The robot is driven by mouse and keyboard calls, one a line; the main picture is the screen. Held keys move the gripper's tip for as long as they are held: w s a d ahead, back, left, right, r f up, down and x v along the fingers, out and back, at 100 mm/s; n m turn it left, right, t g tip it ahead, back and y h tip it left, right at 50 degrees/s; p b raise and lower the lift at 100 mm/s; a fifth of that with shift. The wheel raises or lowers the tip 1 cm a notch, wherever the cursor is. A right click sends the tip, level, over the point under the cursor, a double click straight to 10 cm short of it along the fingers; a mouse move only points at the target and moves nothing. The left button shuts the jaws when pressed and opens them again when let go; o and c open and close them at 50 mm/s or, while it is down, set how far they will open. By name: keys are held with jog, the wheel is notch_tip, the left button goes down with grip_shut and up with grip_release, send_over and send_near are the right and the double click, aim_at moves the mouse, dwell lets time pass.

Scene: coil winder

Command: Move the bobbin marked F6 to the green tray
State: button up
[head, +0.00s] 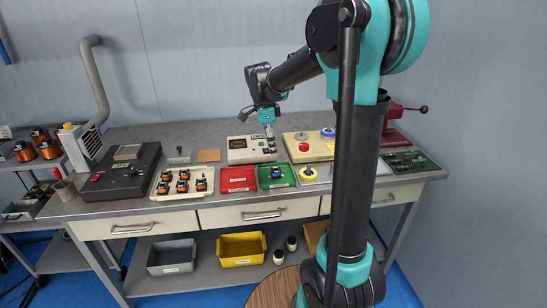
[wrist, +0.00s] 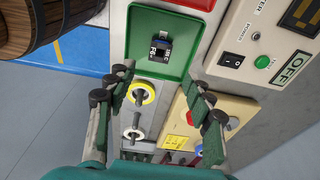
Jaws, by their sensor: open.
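The green tray (head: 262,186) sits near the front of the bench, right of the red tray. One dark bobbin (head: 277,172) stands in it. In the wrist view this bobbin (wrist: 159,47) rests inside the green tray (wrist: 140,66), untouched; its white marking is too small to read surely. Several orange and black bobbins (head: 183,187) stand in a pale rack (head: 165,195) at the left; their marks are unreadable. My gripper (head: 270,149) is above the bench behind the green tray. In the wrist view my gripper (wrist: 160,108) is open, with nothing between its fingers.
The red tray (head: 238,187) lies between rack and green tray. A white meter box (head: 240,146) stands behind the trays. A yellow ring (head: 307,174) and a board with a red button (head: 304,147) are to the right. A black machine (head: 118,180) is at the left.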

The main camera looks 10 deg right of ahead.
jog(key=s+d+f+n+t, duration=0.1)
jog(key=s+d+f+n, duration=0.1)
jog(key=s+f+n, duration=0.2)
jog(key=s+d+f+n+t+y, duration=0.1)
jog(key=s+d+f+n, duration=0.1)
jog(key=s+f+n, duration=0.3)
jog(key=s+d+f+n+t, duration=0.1)
jog(key=s+f+n, duration=0.3)
jog(key=s+n, duration=0.5)
jog(key=s+t, duration=0.1)
jog(key=s, duration=0.3)
jog(key=shift+s+d+f+y, duration=0.3)
jog(key=shift+s+d+y, duration=0.1)
